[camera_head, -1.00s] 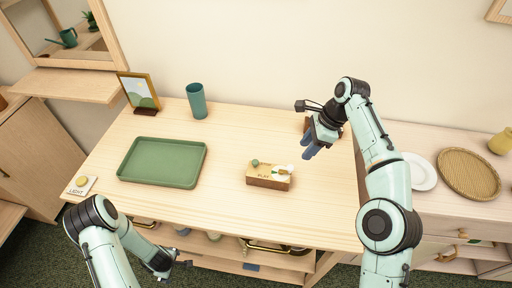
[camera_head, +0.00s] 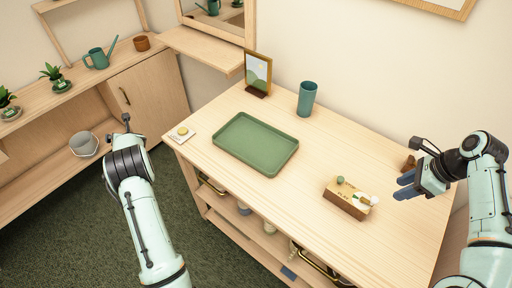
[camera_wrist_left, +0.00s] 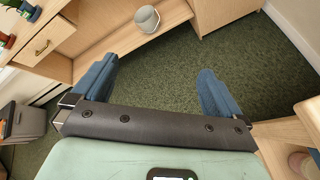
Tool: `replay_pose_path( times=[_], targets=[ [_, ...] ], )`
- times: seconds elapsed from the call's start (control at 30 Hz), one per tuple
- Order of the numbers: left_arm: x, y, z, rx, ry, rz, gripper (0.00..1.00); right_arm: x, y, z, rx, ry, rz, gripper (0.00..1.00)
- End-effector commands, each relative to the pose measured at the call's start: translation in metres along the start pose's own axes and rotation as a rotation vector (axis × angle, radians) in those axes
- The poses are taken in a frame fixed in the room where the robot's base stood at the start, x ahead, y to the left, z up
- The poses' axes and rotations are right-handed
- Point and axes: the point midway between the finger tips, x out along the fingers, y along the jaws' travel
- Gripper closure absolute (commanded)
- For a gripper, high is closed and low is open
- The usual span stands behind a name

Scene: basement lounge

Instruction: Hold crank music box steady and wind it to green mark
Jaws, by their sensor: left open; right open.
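The music box (camera_head: 343,204), a small wooden block with a lettered pale top, sits on the right part of the wooden table. It has a green knob at its left and a white piece at its right; a green mark is too small to make out. My right gripper (camera_head: 404,187) is open and empty, above the table just right of the box and apart from it. My left gripper is mostly hidden behind its wrist in the head view. In the left wrist view its blue fingers (camera_wrist_left: 156,85) are wide apart and empty above the carpet.
On the table (camera_head: 300,215) are a green tray (camera_head: 255,145), a teal cup (camera_head: 307,98), a picture frame (camera_head: 257,73) and a light switch plate (camera_head: 180,134). A brown object (camera_head: 409,163) stands behind my right gripper. A shelf unit (camera_head: 150,88) stands left; carpet lies between.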

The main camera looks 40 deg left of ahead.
Motion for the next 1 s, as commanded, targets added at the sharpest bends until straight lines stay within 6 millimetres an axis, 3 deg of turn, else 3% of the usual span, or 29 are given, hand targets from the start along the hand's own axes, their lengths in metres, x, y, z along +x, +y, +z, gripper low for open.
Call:
replay_pose_path(
  times=[0.03, 0.2, 0.37, 0.5, 0.77, 1.0],
  targets=[
    [-0.009, -0.014, 0.033, -0.058, -0.061, -0.03, 0.0, 0.0, 0.0, 0.0, 0.0, 0.0, 0.0, 0.57],
    [-0.045, -0.081, 0.102, -0.098, -0.196, -0.173, 0.0, 0.0, 0.0, 0.0, 0.0, 0.0, 0.0, 0.57],
    [-0.089, -0.154, 0.146, -0.046, -0.29, -0.324, 0.0, 0.0, 0.0, 0.0, 0.0, 0.0, 0.0, 0.57],
    [-0.137, -0.217, 0.175, 0.022, -0.359, -0.459, 0.0, 0.0, 0.0, 0.0, 0.0, 0.0, 0.0, 0.57],
    [-0.243, -0.328, 0.204, 0.201, -0.453, -0.706, 0.0, 0.0, 0.0, 0.0, 0.0, 0.0, 0.0, 0.57],
    [-0.353, -0.419, 0.194, 0.49, -0.487, -0.924, 0.0, 0.0, 0.0, 0.0, 0.0, 0.0, 0.0, 0.57]
  ],
)
